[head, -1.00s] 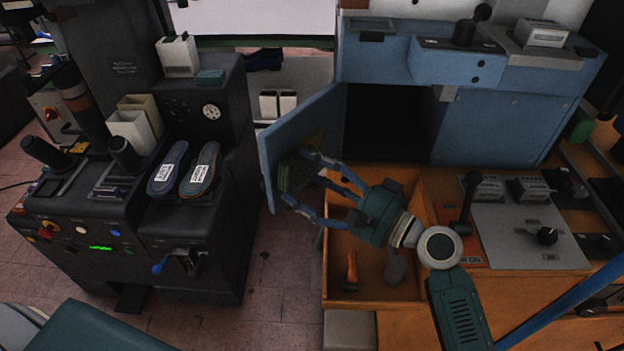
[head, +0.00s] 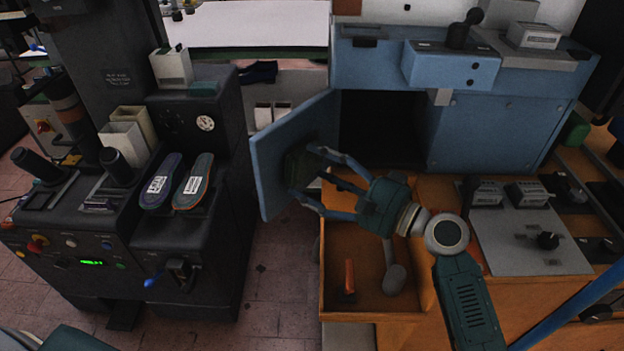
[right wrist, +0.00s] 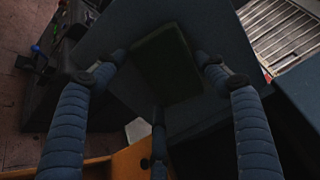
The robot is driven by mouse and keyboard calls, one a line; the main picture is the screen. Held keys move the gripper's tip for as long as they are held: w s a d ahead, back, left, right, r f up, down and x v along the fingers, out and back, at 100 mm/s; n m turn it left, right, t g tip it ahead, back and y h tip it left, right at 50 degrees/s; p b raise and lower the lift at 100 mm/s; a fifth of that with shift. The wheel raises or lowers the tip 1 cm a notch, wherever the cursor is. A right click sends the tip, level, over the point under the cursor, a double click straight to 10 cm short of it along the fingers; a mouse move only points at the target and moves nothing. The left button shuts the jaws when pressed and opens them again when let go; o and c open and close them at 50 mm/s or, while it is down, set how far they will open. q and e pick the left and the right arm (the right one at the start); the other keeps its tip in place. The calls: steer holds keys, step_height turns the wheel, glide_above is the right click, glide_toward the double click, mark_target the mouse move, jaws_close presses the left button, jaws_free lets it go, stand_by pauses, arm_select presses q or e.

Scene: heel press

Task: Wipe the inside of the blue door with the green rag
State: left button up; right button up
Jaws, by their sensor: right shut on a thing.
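The blue door (head: 268,165) stands open to the left of the dark opening in the blue cabinet, with its inner face toward my right gripper. My right gripper (head: 303,180) is closed around the dark green rag (head: 296,165) and holds it at the inner face of the door. In the right wrist view the rag (right wrist: 166,63) lies flat between the spread fingers, in front of the door (right wrist: 110,28). I cannot tell how firmly the rag touches the door. My left gripper is not in view.
Below the door is an open orange drawer (head: 328,262) with an orange-handled tool (head: 349,276) in it. A dark machine (head: 190,245) carrying two insoles stands left of the door, across a floor gap. A control panel with levers (head: 530,240) is at right.

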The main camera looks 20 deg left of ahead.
mark_target(321, 162)
steer(key=shift+w+d+f+b, duration=0.1)
steer(key=shift+w+d+b, duration=0.15)
steer(key=shift+w+b, duration=0.35)
steer(key=shift+w+d+f+b, duration=0.1)
steer(key=shift+w+b, duration=0.3)
steer(key=shift+w, duration=0.7)
steer(key=shift+w+d, duration=0.15)
steer(key=shift+w, duration=0.05)
arm_select(q)
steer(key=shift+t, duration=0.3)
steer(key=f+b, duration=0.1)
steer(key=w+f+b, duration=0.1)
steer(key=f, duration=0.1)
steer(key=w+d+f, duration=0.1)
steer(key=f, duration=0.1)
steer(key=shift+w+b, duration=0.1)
steer(key=shift+b, duration=0.3)
arm_select(e)
steer(key=w, duration=0.1)
steer(key=w+d, duration=0.1)
steer(key=w, duration=0.1)
steer(key=shift+w+d+r, duration=0.2)
steer(key=shift+w, duration=0.05)
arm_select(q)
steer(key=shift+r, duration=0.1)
